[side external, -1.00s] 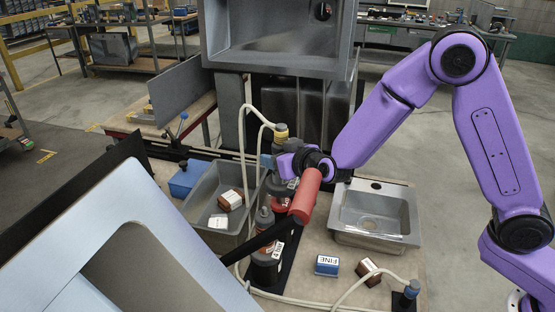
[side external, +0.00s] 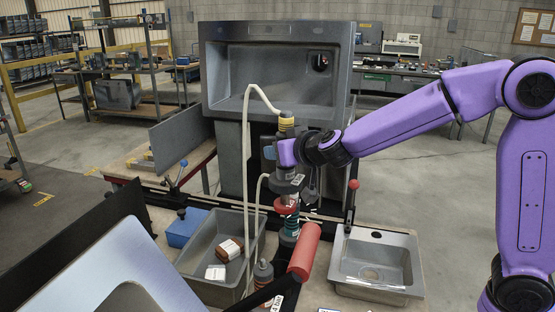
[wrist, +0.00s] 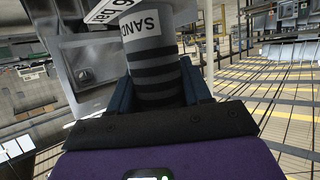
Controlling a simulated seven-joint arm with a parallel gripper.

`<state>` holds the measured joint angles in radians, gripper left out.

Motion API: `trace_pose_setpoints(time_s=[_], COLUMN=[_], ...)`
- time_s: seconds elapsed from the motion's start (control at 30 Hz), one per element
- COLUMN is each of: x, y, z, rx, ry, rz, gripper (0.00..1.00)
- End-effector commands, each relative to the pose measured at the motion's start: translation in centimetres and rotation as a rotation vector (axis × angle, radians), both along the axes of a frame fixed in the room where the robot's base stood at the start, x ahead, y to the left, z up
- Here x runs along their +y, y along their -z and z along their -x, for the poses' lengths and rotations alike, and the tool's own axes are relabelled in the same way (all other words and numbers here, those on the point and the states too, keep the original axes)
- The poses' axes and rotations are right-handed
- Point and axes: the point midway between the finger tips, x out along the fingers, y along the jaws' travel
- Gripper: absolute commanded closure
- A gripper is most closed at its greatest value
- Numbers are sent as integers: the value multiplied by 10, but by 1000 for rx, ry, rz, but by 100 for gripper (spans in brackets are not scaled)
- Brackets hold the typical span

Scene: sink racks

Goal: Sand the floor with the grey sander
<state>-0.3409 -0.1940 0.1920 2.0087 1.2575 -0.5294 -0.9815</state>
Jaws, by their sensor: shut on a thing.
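My gripper (side external: 284,155) is shut on the grey sander (side external: 289,186), an upright grey cylinder with a yellow-banded top and a pale hose running from it. In the wrist view the sander (wrist: 158,65) shows dark bands and a "SAND" label between the jaws. A red disc shows near its lower end. A dark teal part shows just below the disc; I cannot tell whether it belongs to the sander. A large grey sink (side external: 270,70) stands tipped up behind, its basin facing the camera. The task does not say which floor is meant.
A grey bin (side external: 183,262) holding small blocks is left of the sander, beside a blue box (side external: 186,228). A small metal sink (side external: 378,262) lies to the right, near a red-handled clamp (side external: 351,205). A red cylinder (side external: 304,252) and a pale tilted panel (side external: 125,270) are in front.

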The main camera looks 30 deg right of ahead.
Motion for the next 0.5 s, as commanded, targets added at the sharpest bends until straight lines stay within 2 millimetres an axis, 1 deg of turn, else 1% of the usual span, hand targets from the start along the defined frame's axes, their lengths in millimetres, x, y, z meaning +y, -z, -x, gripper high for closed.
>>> trace_pose_setpoints(time_s=[0.03, 0.17, 0.27, 0.37, 0.5], x=[-6, -22, -39, -62, -100], y=[-4, -7, -10, -13, -15], z=[-3, -9, -12, -15, -13], rx=[-7, -6, -6, -6, -3], ry=[33, 122, 210, 330, 537], rz=[-1, -1, -1, 0, 0], gripper=[100, 100, 100, 100, 100])
